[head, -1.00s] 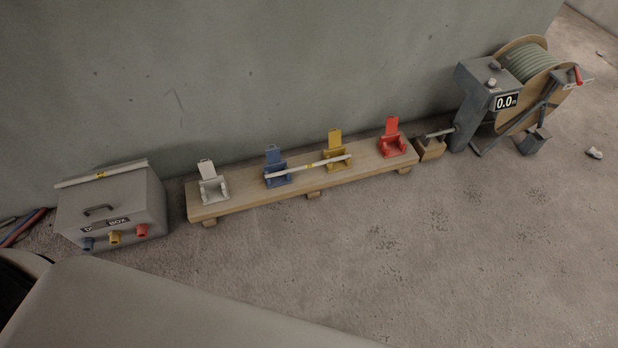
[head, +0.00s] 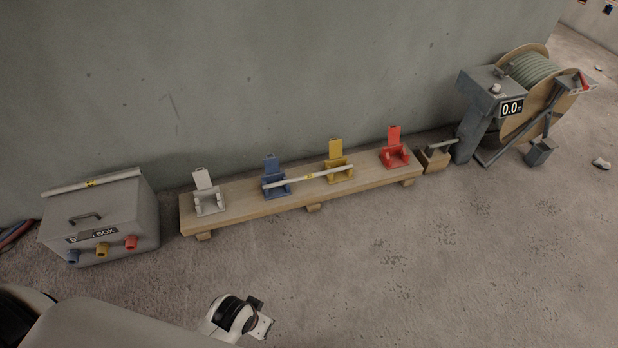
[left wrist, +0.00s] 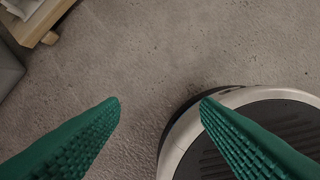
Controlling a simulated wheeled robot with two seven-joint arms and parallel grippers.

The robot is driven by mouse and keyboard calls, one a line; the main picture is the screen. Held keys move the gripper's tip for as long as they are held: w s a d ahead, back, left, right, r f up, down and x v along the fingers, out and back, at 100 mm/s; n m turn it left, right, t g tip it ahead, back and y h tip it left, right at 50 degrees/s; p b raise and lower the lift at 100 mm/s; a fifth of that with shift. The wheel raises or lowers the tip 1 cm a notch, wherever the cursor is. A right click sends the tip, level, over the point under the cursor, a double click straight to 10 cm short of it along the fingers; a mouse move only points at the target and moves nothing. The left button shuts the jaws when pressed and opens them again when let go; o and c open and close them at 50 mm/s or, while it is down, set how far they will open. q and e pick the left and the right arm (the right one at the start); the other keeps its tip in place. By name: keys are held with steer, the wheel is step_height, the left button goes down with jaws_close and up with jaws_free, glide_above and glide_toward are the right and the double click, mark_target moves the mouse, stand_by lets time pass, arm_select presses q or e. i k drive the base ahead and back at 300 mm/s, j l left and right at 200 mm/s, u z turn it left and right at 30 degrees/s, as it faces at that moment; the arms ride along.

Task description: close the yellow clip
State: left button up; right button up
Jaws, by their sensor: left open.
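The yellow clip (head: 340,173) stands on the wooden plank (head: 240,208) between the blue clip (head: 273,188) and the red clip (head: 396,157). Its flap (head: 335,147) stands upright, so the clip is open. A white conduit with a yellow band (head: 309,176) lies across the blue and yellow clips, its right end at the yellow clip. My left gripper (left wrist: 160,100) is open and empty, its green fingers wide apart above bare floor, away from the clips. A white and black part of my arm shows at the bottom of the head view; no fingers show there. My right gripper is not visible.
A white clip (head: 208,202) stands at the plank's left end, its flap also up. A grey box (head: 135,205) with another conduit (head: 70,186) on top stands left. A cable reel (head: 530,92) with a grey stand (head: 485,90) is at right. Floor before the plank is clear.

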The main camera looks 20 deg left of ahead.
mark_target(335, 147)
steer(key=i+j+z, duration=0.35)
steer(key=j, duration=0.35)
steer(key=i+j+z, duration=0.2)
steer(key=j, duration=0.2)
steer(key=i+j+z, duration=0.2)
steer(key=j, duration=0.2)
